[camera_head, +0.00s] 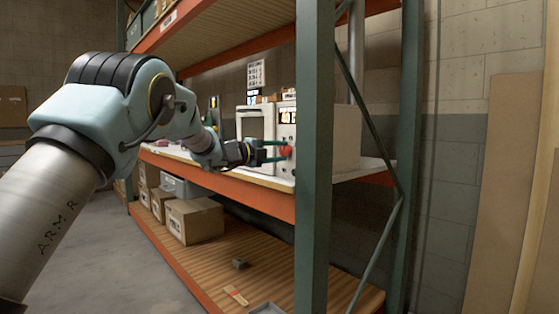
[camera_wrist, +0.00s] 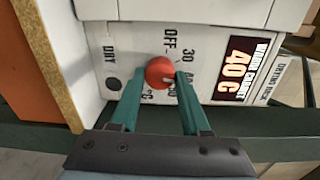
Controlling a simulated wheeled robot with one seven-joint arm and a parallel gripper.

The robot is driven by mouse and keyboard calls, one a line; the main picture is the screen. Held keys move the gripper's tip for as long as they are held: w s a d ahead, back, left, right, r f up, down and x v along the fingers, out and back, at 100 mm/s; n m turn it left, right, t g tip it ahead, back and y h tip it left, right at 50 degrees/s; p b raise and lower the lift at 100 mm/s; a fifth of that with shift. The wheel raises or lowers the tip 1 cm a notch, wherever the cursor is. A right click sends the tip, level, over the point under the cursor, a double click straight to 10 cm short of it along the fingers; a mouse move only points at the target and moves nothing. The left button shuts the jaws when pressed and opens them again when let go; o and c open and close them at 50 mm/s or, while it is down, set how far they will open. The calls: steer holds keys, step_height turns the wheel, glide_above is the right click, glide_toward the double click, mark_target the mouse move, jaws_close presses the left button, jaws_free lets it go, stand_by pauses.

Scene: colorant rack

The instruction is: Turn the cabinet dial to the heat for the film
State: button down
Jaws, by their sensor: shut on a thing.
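The red cabinet dial (camera_wrist: 160,71) sits on the white front panel of the cabinet (camera_wrist: 110,48) in the wrist view. My gripper (camera_wrist: 158,84) has its two green fingers on either side of the dial and is shut on it. Printed marks around the dial include OFF and 30; other marks are partly hidden by the fingers. In the head view the dial (camera_head: 286,151) shows at the tips of my gripper (camera_head: 278,151), on the white cabinet (camera_head: 271,123). The dial's exact setting cannot be told.
A green rack post (camera_head: 315,160) stands close right of the dial. A chart (camera_head: 256,74), too small to read, is on the back wall. Cardboard boxes (camera_head: 194,220) sit on the lower shelf. A second label (camera_wrist: 275,78) is beside the display.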

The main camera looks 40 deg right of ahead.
steer(key=shift+f, duration=0.15)
stand_by(0.4)
steer(key=shift+c, duration=1.9)
jaws_free()
steer(key=a+b, duration=0.1)
steer(key=a, duration=1)
steer(key=shift+w+r, duration=0.25)
steer(key=shift+w, duration=0.05)
steer(key=shift+d, duration=0.1)
